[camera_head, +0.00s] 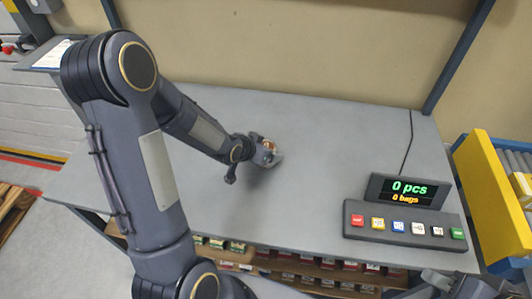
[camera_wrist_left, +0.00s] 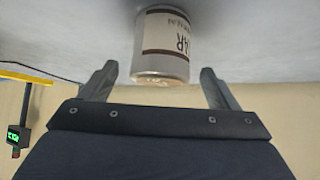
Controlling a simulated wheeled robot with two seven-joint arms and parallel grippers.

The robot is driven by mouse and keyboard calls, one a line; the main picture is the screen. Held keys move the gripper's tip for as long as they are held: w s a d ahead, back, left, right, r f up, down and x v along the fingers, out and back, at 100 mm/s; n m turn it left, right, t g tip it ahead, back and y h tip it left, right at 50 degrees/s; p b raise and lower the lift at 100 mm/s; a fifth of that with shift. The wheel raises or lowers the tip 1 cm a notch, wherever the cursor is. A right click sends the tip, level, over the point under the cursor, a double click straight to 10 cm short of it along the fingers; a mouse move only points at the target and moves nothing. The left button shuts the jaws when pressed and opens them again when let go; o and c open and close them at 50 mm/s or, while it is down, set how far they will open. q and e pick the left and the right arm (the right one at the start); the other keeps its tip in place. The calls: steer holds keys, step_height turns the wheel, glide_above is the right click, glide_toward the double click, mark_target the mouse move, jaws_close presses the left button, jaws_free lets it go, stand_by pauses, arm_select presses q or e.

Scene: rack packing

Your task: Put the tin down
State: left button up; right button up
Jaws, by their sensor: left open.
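The tin (camera_wrist_left: 162,45) is a silver can with a white and brown label, seen upside down in the left wrist view. It appears upright on the grey worktop, with its far end near the surface. My left gripper (camera_wrist_left: 160,88) is open, with one finger on each side of the tin and visible gaps between. In the head view my left gripper (camera_head: 270,153) is low over the middle of the table and mostly hides the tin. Part of my right gripper (camera_head: 455,286) shows at the bottom right edge; its fingers cannot be made out clearly.
The grey table (camera_head: 330,150) is clear around the left gripper. A button panel (camera_head: 404,226) with a display (camera_head: 408,190) reading "0 pcs, 0 bags" stands at the right. A yellow rack (camera_head: 482,190) is beyond it. Small-box shelves (camera_head: 330,272) sit below the front edge.

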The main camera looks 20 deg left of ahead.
arm_select(q)
steer(key=shift+x, duration=1.1)
steer(key=c, duration=1.2)
steer(key=shift+r, duration=0.1)
